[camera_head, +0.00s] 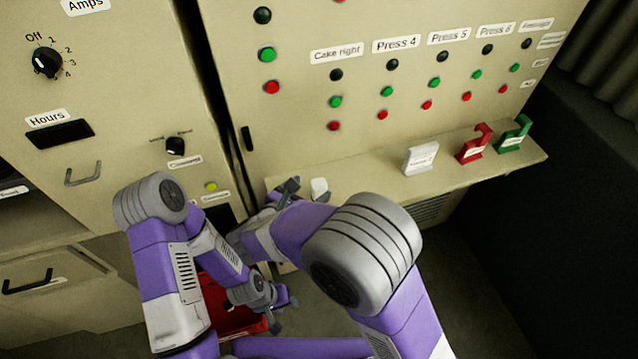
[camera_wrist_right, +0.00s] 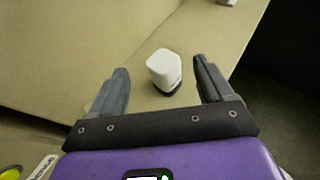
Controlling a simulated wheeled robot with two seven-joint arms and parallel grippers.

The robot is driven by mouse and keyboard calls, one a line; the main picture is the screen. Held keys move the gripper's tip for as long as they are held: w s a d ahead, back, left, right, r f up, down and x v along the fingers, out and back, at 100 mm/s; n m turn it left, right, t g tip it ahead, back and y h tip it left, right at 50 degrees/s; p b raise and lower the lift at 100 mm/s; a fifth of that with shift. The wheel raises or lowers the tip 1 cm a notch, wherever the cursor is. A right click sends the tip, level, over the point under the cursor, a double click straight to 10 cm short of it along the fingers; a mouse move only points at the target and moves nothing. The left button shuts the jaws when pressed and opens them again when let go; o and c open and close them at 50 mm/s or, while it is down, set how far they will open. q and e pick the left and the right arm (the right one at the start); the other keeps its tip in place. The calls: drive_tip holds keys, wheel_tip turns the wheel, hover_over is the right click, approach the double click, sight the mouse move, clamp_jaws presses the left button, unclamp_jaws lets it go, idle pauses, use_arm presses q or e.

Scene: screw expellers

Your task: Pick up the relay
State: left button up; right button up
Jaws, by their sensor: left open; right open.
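The relay (camera_wrist_right: 164,68), a white block with a dark base, stands on the beige ledge ahead of my right gripper (camera_wrist_right: 160,66) in the right wrist view. It appears between the two open fingers, slightly beyond the tips, with nothing gripped. In the head view the relay (camera_head: 320,187) shows as a small white shape just right of my right gripper (camera_head: 289,187), partly hidden by my right arm. My left gripper (camera_head: 283,310) is lower down, open, beside a red box (camera_head: 215,290), away from the relay.
The beige ledge (camera_head: 375,172) runs along the cabinet front. Farther right on it stand a white holder (camera_head: 421,158), a red holder (camera_head: 474,145) and a green holder (camera_head: 513,136). The panel above carries buttons and labels. My right arm covers part of the ledge.

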sight(316, 189)
drive_tip(key=shift+w+d+f, duration=0.15)
drive_tip(key=shift+d+f, duration=0.05)
drive_tip(key=shift+w+d+f, duration=0.15)
drive_tip(key=shift+d+f, duration=0.05)
drive_tip(key=shift+f, duration=0.05)
drive_tip(key=b+x, duration=0.1)
drive_tip(key=x, duration=0.3)
drive_tip(key=shift+f+b, duration=0.25)
drive_tip(key=shift+b, duration=0.1)
drive_tip(key=shift+r, duration=0.1)
drive_tip(key=c, duration=1.1)
